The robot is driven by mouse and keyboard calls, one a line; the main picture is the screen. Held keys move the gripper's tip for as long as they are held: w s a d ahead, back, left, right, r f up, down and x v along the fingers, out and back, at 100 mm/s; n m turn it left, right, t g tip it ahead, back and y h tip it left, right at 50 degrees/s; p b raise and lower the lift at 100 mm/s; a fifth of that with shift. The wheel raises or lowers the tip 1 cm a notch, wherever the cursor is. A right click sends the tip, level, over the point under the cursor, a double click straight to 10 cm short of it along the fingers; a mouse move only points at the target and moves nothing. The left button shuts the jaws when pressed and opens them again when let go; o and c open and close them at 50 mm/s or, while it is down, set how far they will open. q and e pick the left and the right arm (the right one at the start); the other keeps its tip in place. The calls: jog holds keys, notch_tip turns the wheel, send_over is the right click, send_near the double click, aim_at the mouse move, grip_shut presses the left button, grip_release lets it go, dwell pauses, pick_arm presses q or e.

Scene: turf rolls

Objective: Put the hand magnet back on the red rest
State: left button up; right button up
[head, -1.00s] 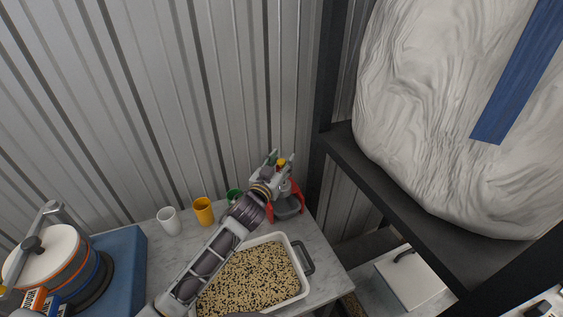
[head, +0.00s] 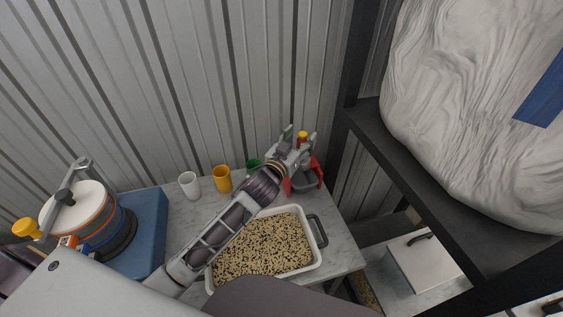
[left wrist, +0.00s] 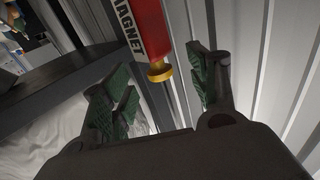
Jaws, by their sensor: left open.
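The hand magnet (head: 302,136) has a red body and a yellow knob. In the head view it stands upright at the red rest (head: 318,172), at the far right of the bench; whether it is fully seated is hard to tell, as my gripper hides much of it. My left gripper (head: 299,139) is open, with one finger on each side of the magnet's upper part. In the left wrist view, the magnet (left wrist: 148,30), with black lettering and its yellow knob, shows beyond the gap between the open green-padded fingers (left wrist: 160,90). My right gripper is not in view.
A white tray of speckled grain (head: 263,247) lies under my left arm. White (head: 189,186), yellow (head: 222,179) and green (head: 253,165) cups stand along the wall. A drum with a crank (head: 85,215) sits on a blue block at left. A dark shelf post (head: 357,60) stands right.

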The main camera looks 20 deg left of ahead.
pick_arm(q)
jog(key=shift+s+a+f+b, duration=0.1)
jog(key=shift+s+a+b, duration=0.1)
jog(key=shift+s, duration=0.55)
jog(key=shift+s+a+f+b, duration=0.1)
jog(key=shift+s+a+b, duration=0.1)
jog(key=shift+s, duration=0.5)
jog(key=shift+s+a, duration=0.15)
jog(key=shift+s, duration=0.55)
jog(key=s+a+b, duration=0.1)
jog(key=s, duration=0.6)
jog(key=shift+a, duration=0.15)
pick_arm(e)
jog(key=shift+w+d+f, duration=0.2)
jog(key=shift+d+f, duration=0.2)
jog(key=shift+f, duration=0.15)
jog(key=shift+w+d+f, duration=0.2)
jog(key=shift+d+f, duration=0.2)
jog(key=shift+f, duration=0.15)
pick_arm(q)
jog(key=shift+r, duration=0.1)
